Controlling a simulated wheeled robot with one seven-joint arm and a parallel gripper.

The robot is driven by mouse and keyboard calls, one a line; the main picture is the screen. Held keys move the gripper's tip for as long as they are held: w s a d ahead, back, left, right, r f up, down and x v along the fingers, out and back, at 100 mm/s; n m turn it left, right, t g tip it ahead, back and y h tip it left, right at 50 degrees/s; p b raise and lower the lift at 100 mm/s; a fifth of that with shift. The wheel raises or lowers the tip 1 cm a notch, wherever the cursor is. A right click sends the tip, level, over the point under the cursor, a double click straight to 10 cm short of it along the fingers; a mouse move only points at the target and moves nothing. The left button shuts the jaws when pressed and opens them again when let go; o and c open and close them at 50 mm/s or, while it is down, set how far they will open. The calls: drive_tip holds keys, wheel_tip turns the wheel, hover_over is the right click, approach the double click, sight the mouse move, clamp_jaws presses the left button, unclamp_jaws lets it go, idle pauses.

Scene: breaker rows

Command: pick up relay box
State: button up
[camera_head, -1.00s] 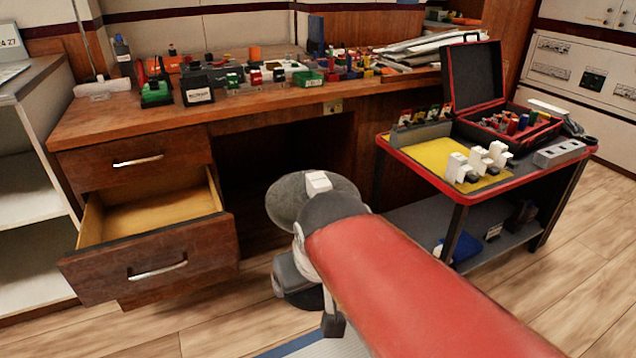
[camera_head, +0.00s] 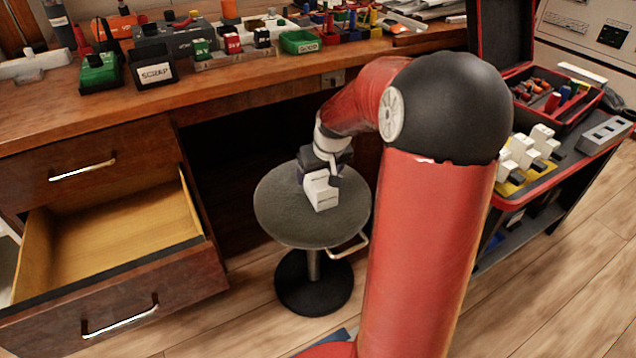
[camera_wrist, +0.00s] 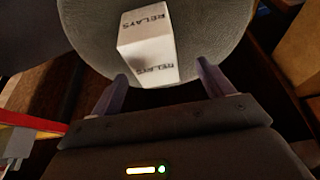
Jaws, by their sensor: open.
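The relay box is a small white box (camera_wrist: 147,45) with "RELAYS" printed on two faces. It stands on a round grey stool seat (camera_wrist: 92,42) in the wrist view. In the head view the white box (camera_head: 320,190) sits near the middle of the stool seat (camera_head: 275,215). My gripper (camera_wrist: 162,82) is open, with one finger at each side of the box's near end. I cannot tell whether the fingers touch it. In the head view my gripper (camera_head: 322,170) is just behind the box and partly hidden by my wrist.
A wooden desk (camera_head: 150,105) stands behind, with a lower drawer (camera_head: 120,235) pulled open left of the stool. Its top holds a scrap bin (camera_head: 156,73), a green tray (camera_head: 300,42) and several small parts. A red-edged cart (camera_head: 530,190) with an open case stands at the right.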

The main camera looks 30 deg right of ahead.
sight(321, 178)
drive_tip(key=x, duration=0.5)
drive_tip(key=shift+s+d+f, duration=0.1)
drive_tip(key=shift+d+f, duration=0.25)
drive_tip(key=shift+f, duration=0.05)
drive_tip(key=c, duration=1.2)
